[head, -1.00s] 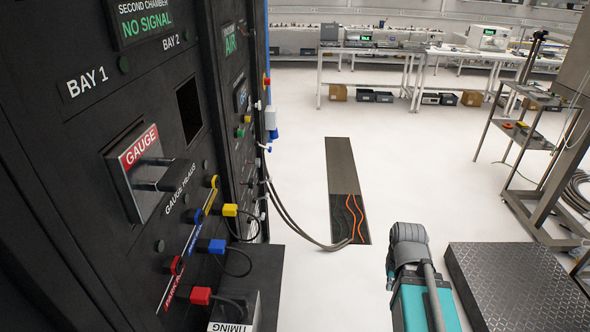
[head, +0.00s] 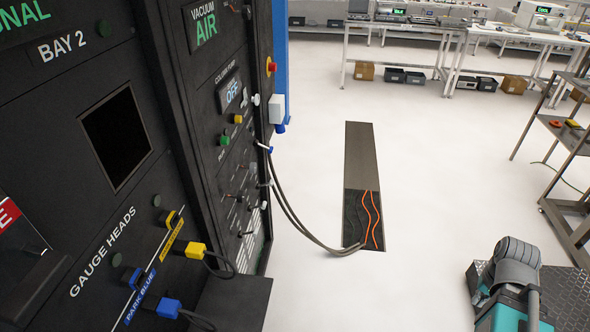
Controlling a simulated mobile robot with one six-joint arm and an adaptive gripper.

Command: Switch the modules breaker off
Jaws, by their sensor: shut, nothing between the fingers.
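My gripper is not in view. I cannot pick out a labelled modules breaker. The far black rack panel (head: 215,130) carries several small levers and knobs, with text too small to read. A red knob (head: 271,67) sits high on the rack's side.
The nearer rack has a dark square opening (head: 114,137), a yellow plug (head: 195,250) and a blue plug (head: 168,307). Cables (head: 290,215) run from the far rack into a floor trench (head: 362,217). White floor lies open beyond. A teal and grey object (head: 512,290) stands low right.

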